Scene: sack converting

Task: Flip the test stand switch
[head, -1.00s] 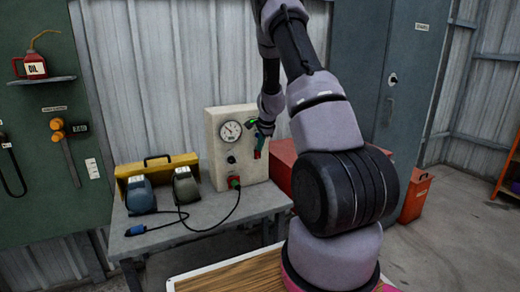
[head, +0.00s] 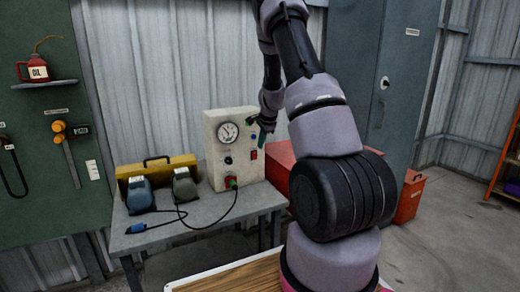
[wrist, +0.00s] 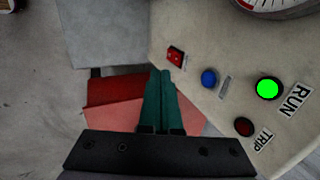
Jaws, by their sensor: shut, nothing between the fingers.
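The test stand (head: 213,135) is a cream box with a round gauge (head: 228,132), upright on the grey bench. Its red rocker switch (wrist: 175,55) shows in the wrist view and also in the head view (head: 253,154). Beside the switch are a blue button (wrist: 208,78), a lit green lamp (wrist: 267,89) labelled RUN and a dark red lamp (wrist: 243,126) labelled TRIP. My gripper (wrist: 161,74) has teal fingers closed together and empty. In the wrist view its tips are just below and left of the switch, apart from it in the picture.
Red boxes (head: 281,157) stand right of the stand. A tool board with an oil can (head: 38,70) hangs at the left.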

